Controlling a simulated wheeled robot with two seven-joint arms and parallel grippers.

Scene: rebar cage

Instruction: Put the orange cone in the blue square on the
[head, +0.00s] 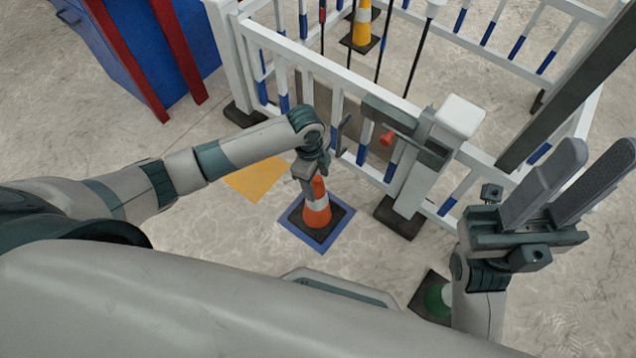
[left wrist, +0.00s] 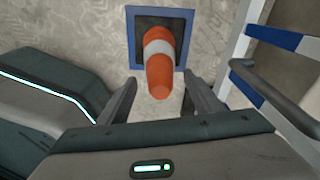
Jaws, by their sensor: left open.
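The orange cone (head: 317,212) with a white band stands upright on its dark base, inside the blue square (head: 288,221) on the floor. The blue border shows around the base. In the left wrist view the orange cone (left wrist: 160,72) points toward the camera, inside the blue square (left wrist: 130,30). My left gripper (head: 312,172) is open at the cone's top; its fingers are on either side in the left wrist view (left wrist: 160,95), with gaps beside the cone. My right gripper (head: 590,165) is raised at the right, its two fingers apart with nothing between them.
A white and blue fence (head: 330,75) with a post (head: 440,150) stands just behind the cone. A yellow square (head: 257,178) lies left of the blue one. A green cone (head: 438,300) is partly hidden by my right arm. A yellow cone (head: 362,25) stands behind the fence.

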